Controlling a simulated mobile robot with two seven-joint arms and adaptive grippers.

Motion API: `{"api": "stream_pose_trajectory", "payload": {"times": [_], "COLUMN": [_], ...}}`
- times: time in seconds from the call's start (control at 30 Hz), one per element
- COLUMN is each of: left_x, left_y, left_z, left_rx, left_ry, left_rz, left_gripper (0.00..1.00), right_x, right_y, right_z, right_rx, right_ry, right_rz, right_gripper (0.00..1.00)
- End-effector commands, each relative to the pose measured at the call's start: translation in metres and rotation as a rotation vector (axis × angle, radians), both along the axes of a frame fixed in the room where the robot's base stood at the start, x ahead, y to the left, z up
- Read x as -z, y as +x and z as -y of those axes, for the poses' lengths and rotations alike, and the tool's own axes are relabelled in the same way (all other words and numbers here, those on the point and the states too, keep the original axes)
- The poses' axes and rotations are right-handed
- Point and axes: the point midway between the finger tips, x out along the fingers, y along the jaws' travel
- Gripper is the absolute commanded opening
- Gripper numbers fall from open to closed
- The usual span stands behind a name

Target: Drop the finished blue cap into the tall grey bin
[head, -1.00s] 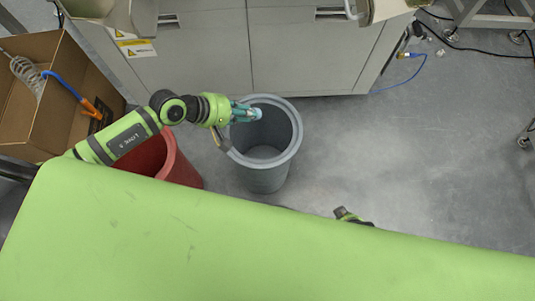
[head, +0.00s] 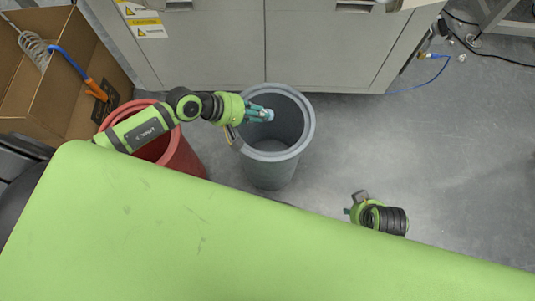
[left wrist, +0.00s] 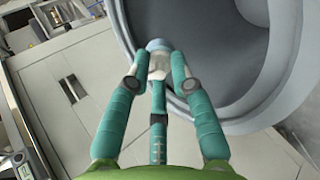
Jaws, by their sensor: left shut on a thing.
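The tall grey bin (head: 269,172) stands on the floor with its round mouth open upward. My left gripper (head: 263,113) reaches in from the left over the bin's mouth, past the left rim. Its teal fingers are shut on a small pale-blue and white cap (head: 269,115). In the left wrist view the cap (left wrist: 157,46) sits between the fingertips (left wrist: 158,72), with the bin's rim (left wrist: 285,65) and dark inside beyond it. The fingers partly cover the cap. My right gripper (head: 350,211) is small and partly in view above the green edge; its jaws are unclear.
A red bin (head: 187,152) stands left of the grey bin, under my left arm. A cardboard box (head: 50,95) with a coiled hose lies at far left. Grey cabinets (head: 210,50) stand behind the bin.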

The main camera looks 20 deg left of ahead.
Motion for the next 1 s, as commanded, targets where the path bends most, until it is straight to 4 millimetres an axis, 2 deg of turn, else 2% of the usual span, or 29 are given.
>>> {"api": "stream_pose_trajectory", "payload": {"times": [0.37,0.4,0.43,0.47,0.83,1.0], "left_x": [0.002,0.002,0.002,0.002,0.001,-0.012], "left_y": [0.0,0.0,0.0,0.0,-0.001,-0.01], "left_z": [0.0,0.0,0.0,0.0,-0.002,-0.015], "left_rx": [-0.001,-0.001,-0.001,0.0,0.0,0.0], "left_ry": [0.0,0.0,0.0,0.0,0.0,0.004], "left_rz": [-0.001,-0.001,-0.001,0.0,0.0,0.001], "left_gripper": [0.14,0.31,0.43,0.51,0.51,0.51], "right_x": [-0.005,-0.005,-0.005,-0.005,-0.005,-0.005], "right_y": [0.0,0.0,0.0,0.0,0.001,0.001], "right_z": [0.0,0.0,0.0,0.0,0.0,0.0], "right_rx": [0.001,0.001,0.001,0.001,0.0,0.0], "right_ry": [0.0,0.0,0.0,0.0,0.0,0.0], "right_rz": [0.002,0.002,0.002,0.002,0.003,0.003], "right_gripper": [0.4,0.4,0.4,0.4,0.4,0.4]}}
